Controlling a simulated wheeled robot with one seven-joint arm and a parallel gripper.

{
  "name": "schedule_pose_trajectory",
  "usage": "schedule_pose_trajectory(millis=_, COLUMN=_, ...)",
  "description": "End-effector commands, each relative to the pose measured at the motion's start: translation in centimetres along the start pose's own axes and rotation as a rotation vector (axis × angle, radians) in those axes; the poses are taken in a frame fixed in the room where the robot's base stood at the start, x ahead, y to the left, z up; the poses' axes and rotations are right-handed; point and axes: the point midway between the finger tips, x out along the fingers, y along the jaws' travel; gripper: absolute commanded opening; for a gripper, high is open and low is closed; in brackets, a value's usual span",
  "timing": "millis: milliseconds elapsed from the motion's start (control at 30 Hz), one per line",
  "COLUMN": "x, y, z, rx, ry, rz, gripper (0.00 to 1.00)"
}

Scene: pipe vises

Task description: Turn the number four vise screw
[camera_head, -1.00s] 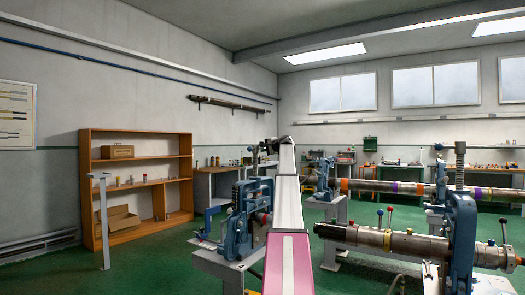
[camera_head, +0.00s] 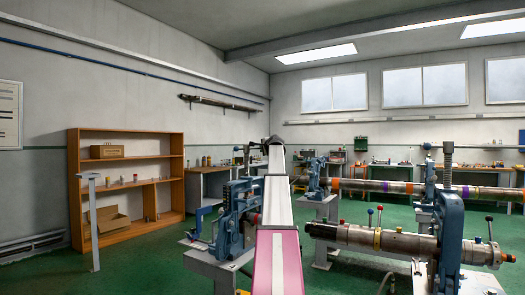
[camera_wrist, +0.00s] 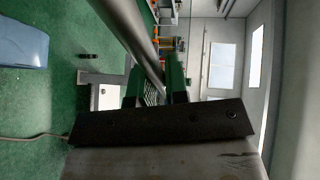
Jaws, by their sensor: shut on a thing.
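In the wrist view, my gripper (camera_wrist: 157,85) has its green fingers closed about a thick grey bar (camera_wrist: 133,38), which runs from the upper left down between them. It looks like a vise screw's handle, but its far end is out of view. In the head view, my arm reaches away from me and hides most of the gripper. A blue vise (camera_head: 233,215) stands left of the arm on a grey stand. Another blue vise (camera_head: 449,225) with an upright screw (camera_head: 448,163) stands at the right. No number is readable, so I cannot tell which is number four.
A thick pipe (camera_head: 350,236) with coloured-knob levers runs into the right vise. A longer banded pipe (camera_head: 390,187) lies behind it. A wooden shelf (camera_head: 125,220) and a thin grey post (camera_head: 93,215) stand at the left. Green floor between is clear.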

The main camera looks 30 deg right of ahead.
Motion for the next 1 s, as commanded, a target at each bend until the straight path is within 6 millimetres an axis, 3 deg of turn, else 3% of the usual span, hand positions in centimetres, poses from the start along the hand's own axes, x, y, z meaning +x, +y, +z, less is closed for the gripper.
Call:
schedule_pose_trajectory(millis=267, x=-0.1, y=-0.1, z=-0.1, rx=0.0, ry=0.002, rz=-0.003, gripper=0.0)
schedule_pose_trajectory(millis=300, x=-0.1, y=-0.1, z=-0.1, rx=0.0, ry=0.002, rz=-0.003, gripper=0.27)
schedule_pose_trajectory(millis=333, x=-0.1, y=-0.1, z=-0.1, rx=0.0, ry=0.001, rz=-0.003, gripper=0.37)
schedule_pose_trajectory(millis=367, x=-0.1, y=-0.1, z=-0.1, rx=0.0, ry=0.001, rz=-0.002, gripper=0.38)
schedule_pose_trajectory(millis=767, x=-0.6, y=0.0, z=0.0, rx=0.0, ry=0.0, rz=-0.001, gripper=0.38)
schedule_pose_trajectory(millis=1000, x=-3.6, y=0.0, z=0.1, rx=0.0, ry=0.0, rz=-0.001, gripper=0.38)
